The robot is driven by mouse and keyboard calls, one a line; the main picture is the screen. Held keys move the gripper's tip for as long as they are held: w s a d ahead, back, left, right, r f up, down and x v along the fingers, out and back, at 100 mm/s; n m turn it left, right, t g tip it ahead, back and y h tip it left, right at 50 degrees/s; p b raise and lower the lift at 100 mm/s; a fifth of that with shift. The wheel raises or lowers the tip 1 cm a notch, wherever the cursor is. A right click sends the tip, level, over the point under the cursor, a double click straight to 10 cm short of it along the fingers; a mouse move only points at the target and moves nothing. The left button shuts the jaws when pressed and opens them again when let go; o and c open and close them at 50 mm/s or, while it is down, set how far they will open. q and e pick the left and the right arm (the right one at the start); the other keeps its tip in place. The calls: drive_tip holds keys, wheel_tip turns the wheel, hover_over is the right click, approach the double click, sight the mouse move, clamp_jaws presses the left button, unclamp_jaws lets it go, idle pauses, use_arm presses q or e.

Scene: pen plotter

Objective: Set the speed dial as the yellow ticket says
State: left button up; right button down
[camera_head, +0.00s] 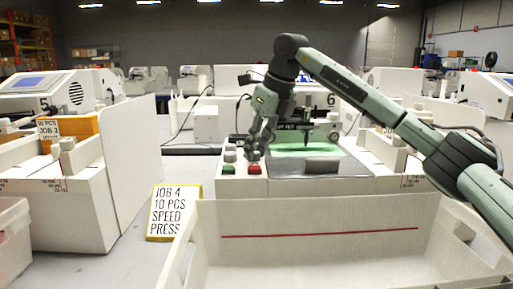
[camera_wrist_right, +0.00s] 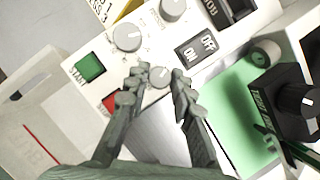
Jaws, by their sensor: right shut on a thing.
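The yellow-edged ticket (camera_head: 174,212) stands left of the front crate and reads "JOB 4", "10 PCS", "SPEED", "PRESS"; I can make out no speed value. The plotter's control panel (camera_head: 230,183) is behind it. My right gripper (camera_head: 257,152) reaches down over the panel. In the right wrist view, my right gripper (camera_wrist_right: 161,80) has its fingers on both sides of a small white dial (camera_wrist_right: 159,77), shut on it. Two larger grey dials (camera_wrist_right: 127,37) (camera_wrist_right: 172,9) sit farther up the panel. I cannot read which is the speed dial. My left gripper is out of view.
A green START button (camera_wrist_right: 89,68) and a red button (camera_wrist_right: 110,102) are close to the fingers. An ON/OFF switch (camera_wrist_right: 196,49) and the green plotter bed (camera_wrist_right: 222,100) lie to the right. A large white crate (camera_head: 320,215) stands in front.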

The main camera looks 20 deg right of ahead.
drive_tip(key=c, duration=1.6)
unclamp_jaws()
drive_tip(key=shift+r, duration=0.15)
drive_tip(key=v, duration=1.2)
